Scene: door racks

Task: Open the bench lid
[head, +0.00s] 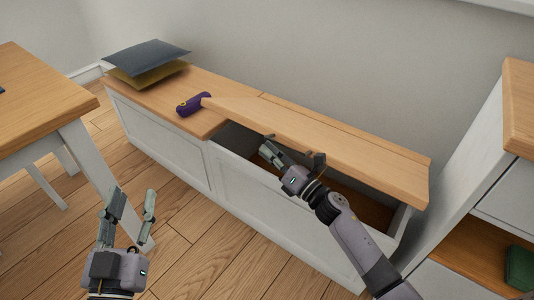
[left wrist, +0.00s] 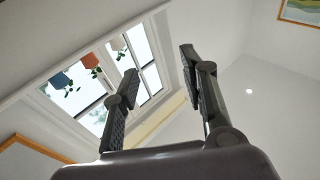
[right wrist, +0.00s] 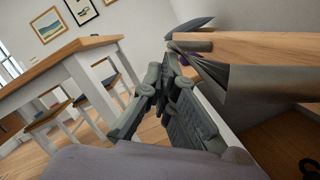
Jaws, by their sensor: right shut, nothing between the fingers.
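The white bench has a wooden top, and its right-hand lid (head: 340,135) is tilted up along the front, with the dark inside (head: 237,138) showing below it. The lid's front edge also shows in the right wrist view (right wrist: 260,48). My right gripper (head: 272,150) is shut and empty at the front of the opening, close to the lid's front edge; I cannot tell if it touches the lid. Its closed fingers show in the right wrist view (right wrist: 165,75). My left gripper (head: 132,197) is open and empty, held up in front of the bench.
A purple object (head: 193,103) lies on the fixed left part of the bench top, near the lid. Cushions (head: 147,55) lie at its far left end. A table (head: 40,80) stands left, a shelf unit (head: 480,180) right. The floor in front is clear.

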